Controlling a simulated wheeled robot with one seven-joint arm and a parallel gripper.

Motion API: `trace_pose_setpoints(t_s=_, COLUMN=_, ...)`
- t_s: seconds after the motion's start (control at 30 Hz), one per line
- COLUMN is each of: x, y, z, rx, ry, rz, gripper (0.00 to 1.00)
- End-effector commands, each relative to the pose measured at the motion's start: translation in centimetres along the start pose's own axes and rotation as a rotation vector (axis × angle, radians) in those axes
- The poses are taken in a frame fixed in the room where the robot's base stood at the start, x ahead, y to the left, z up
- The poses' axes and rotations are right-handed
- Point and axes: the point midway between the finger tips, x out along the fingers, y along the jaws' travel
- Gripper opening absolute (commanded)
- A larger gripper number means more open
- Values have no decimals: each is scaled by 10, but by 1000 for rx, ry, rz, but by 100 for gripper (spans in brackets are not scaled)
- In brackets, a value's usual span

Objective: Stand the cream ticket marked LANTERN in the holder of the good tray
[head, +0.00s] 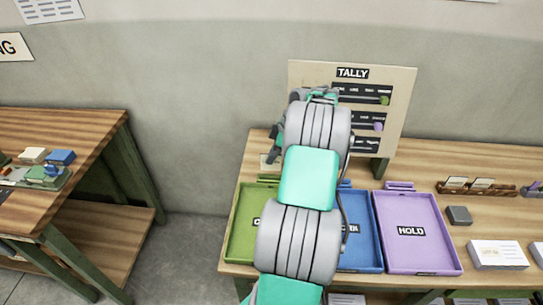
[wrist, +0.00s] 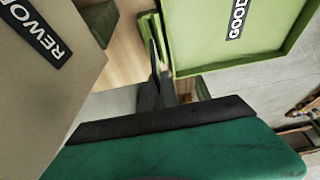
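The good tray (head: 237,237) is green and stands at the left end of the tray row, partly behind my arm. It also shows in the wrist view (wrist: 290,42) with its GOOD label. Its green holder (head: 268,179) sits just behind it. My gripper (wrist: 154,50) is beside the tray's back edge, by the holder. Its dark fingers look close together, nearly edge-on. Whether they grip the ticket is hidden.
The TALLY board (head: 398,90) stands close behind; its panel labelled REWO (wrist: 40,60) is near the fingers. A blue tray (head: 365,235) lies partly under my arm, with the purple HOLD tray (head: 425,255) to its right. A wooden rack (head: 505,190) holds pale tickets at right.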

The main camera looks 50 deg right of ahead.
Motion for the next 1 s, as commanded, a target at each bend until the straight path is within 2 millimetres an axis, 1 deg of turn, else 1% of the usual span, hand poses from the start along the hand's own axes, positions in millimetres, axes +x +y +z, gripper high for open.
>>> trace_pose_setpoints(t_s=0.03, x=6, y=0, z=2, rx=0, ry=0, rz=0, gripper=0)
trace_pose_setpoints(t_s=0.7, x=49, y=0, z=20, rx=1, ry=0, rz=0, gripper=0)
trace_pose_setpoints(t_s=0.9, x=60, y=0, z=25, rx=1, ry=0, rz=0, gripper=0)
trace_pose_setpoints(t_s=1.0, x=62, y=0, z=26, rx=1, ry=0, rz=1, gripper=0)
